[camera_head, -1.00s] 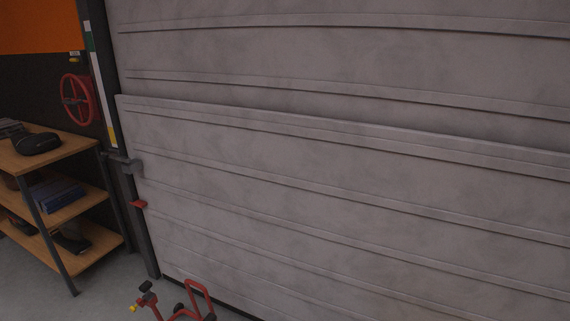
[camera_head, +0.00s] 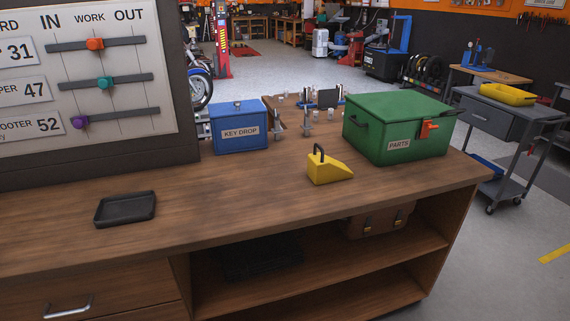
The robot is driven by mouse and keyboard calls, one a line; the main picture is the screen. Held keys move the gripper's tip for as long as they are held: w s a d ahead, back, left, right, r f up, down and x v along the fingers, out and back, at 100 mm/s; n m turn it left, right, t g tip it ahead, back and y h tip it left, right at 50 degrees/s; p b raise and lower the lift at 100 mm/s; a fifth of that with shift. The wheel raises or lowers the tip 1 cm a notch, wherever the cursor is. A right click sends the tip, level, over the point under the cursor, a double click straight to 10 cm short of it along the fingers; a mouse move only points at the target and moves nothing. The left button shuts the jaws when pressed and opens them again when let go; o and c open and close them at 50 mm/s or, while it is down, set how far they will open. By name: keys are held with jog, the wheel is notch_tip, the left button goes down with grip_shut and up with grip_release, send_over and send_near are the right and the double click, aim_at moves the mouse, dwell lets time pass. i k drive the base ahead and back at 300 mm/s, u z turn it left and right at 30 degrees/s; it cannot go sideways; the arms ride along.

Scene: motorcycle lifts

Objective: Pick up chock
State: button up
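The chock is a yellow wedge (camera_head: 328,169) with a black loop handle on its tall left end. It stands on the wooden counter top (camera_head: 230,205), near the front edge, just left of and in front of the green parts box. Its slope runs down to the right. Nothing touches or covers it. My gripper is not in view.
On the counter are a green PARTS box (camera_head: 398,125), a blue KEY DROP box (camera_head: 239,127) and a black tray (camera_head: 125,209). A board with sliders (camera_head: 85,75) stands at left. A grey cart (camera_head: 500,120) is at right. The counter between tray and chock is clear.

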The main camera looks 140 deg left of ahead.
aim_at(322, 169)
jog(key=u, duration=3.65)
jog(key=i, duration=1.35)
jog(key=u, duration=2.35)
